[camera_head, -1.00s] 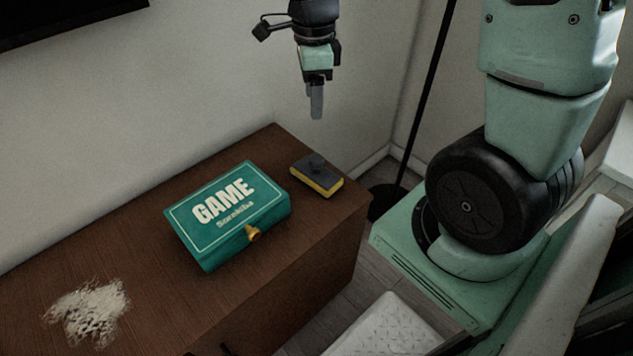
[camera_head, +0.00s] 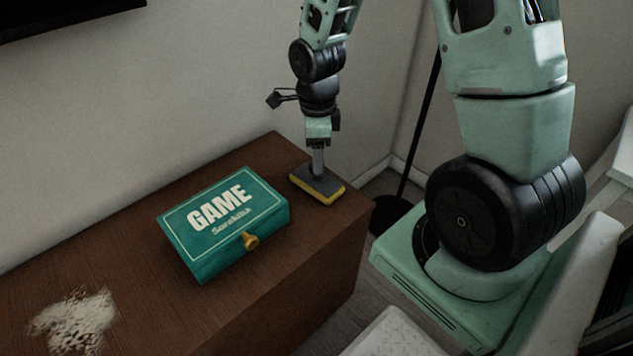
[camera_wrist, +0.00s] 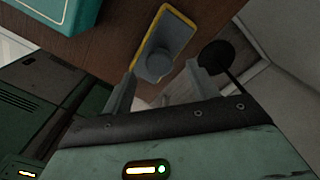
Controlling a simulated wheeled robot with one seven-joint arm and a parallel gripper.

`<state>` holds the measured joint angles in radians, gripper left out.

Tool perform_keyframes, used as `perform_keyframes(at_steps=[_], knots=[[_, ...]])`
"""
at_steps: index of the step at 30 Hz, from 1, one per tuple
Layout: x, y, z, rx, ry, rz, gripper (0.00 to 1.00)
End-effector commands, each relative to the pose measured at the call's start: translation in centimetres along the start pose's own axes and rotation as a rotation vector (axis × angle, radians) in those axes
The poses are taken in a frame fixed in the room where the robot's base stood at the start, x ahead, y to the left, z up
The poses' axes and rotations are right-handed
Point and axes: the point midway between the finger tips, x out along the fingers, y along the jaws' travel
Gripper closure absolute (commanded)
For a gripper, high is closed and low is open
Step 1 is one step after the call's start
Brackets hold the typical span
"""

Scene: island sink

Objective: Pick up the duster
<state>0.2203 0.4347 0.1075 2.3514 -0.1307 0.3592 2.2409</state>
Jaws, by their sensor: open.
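The duster (camera_head: 318,185) is a flat grey block with a yellow lower edge. It lies on the brown cabinet top near its far right end. My gripper (camera_head: 317,172) points straight down right at the duster in the head view. In the wrist view, the duster (camera_wrist: 168,38) with its round grey knob (camera_wrist: 159,64) shows just beyond my two fingers (camera_wrist: 160,84). The fingers are apart, with the knob appearing between and ahead of their tips. I cannot tell whether the fingers touch the duster.
A green game box (camera_head: 225,225) with a gold clasp sits left of the duster on the cabinet (camera_head: 290,270). A pale powdery patch (camera_head: 75,322) lies at the near left. A wall stands behind, and a black pole stand (camera_head: 393,212) is on the floor at right.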

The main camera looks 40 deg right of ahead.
Motion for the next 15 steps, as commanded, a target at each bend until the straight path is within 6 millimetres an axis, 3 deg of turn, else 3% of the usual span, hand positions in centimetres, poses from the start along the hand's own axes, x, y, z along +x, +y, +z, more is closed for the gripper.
perform_keyframes(at_steps=[6,15], knots=[[3.5,0.1,0.1,-0.001,0.001,0.005,0.41],[4.3,0.1,0.1,-0.001,-0.002,0.002,0.41]])
